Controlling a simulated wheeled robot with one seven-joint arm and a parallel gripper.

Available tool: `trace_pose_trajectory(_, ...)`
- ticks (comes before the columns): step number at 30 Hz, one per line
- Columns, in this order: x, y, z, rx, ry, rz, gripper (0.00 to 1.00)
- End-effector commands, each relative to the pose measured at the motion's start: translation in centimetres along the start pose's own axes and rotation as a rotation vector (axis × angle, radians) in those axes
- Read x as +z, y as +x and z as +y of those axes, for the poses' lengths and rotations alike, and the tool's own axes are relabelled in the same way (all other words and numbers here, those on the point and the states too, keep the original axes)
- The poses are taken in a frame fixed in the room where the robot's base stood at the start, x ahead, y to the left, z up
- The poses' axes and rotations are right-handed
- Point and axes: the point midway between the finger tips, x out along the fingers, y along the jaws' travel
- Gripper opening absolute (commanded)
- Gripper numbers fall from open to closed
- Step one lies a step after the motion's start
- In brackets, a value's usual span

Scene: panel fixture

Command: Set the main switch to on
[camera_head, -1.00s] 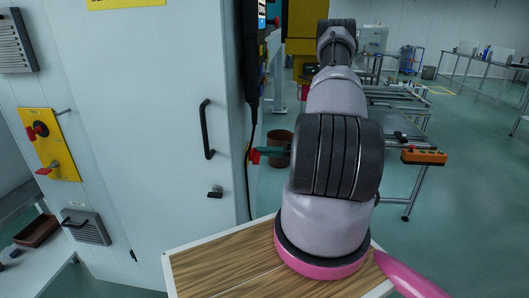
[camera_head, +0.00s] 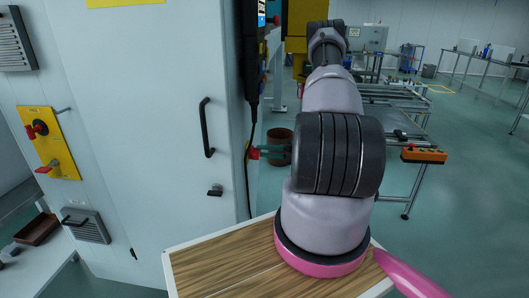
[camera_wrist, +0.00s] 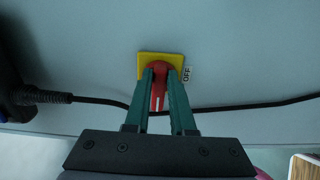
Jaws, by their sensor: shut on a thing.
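The main switch is a red handle with a white line (camera_wrist: 158,88) on a yellow plate (camera_wrist: 146,62) fixed to the grey panel. An "OFF" label (camera_wrist: 187,73) sits just right of the plate in the wrist view. My gripper (camera_wrist: 160,80) has green fingers, one on each side of the red handle, shut on it. The white line runs down the picture between the fingers. In the head view the red handle (camera_head: 253,153) shows at the cabinet's right side, with my gripper (camera_head: 262,152) at it; the plate is mostly hidden there.
A black cable (camera_wrist: 230,106) runs across the panel below the plate. A tall grey cabinet (camera_head: 160,120) with a black handle (camera_head: 206,128) stands left of my arm. A yellow panel with red switches (camera_head: 50,143) is farther left. A wooden-topped surface (camera_head: 215,275) lies in front.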

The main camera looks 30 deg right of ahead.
Motion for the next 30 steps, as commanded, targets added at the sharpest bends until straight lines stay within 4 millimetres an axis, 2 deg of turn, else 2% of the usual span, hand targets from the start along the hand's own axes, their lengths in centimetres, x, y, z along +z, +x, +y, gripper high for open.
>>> trace_pose_trajectory(10,0.0,-0.1,-0.1,-0.002,0.004,-0.002,0.0)
trace_pose_trajectory(11,0.0,-0.1,-0.1,-0.002,0.004,-0.002,0.3)
trace_pose_trajectory(12,0.0,-0.1,-0.1,-0.002,0.004,-0.002,0.45)
trace_pose_trajectory(13,0.0,-0.1,-0.1,-0.001,0.004,-0.002,0.53)
trace_pose_trajectory(23,0.0,-0.2,0.0,-0.001,0.002,-0.002,0.53)
trace_pose_trajectory(26,0.1,-1.1,0.0,-0.001,0.002,-0.004,0.53)
trace_pose_trajectory(30,0.1,-3.5,-0.1,-0.001,0.002,-0.006,0.53)
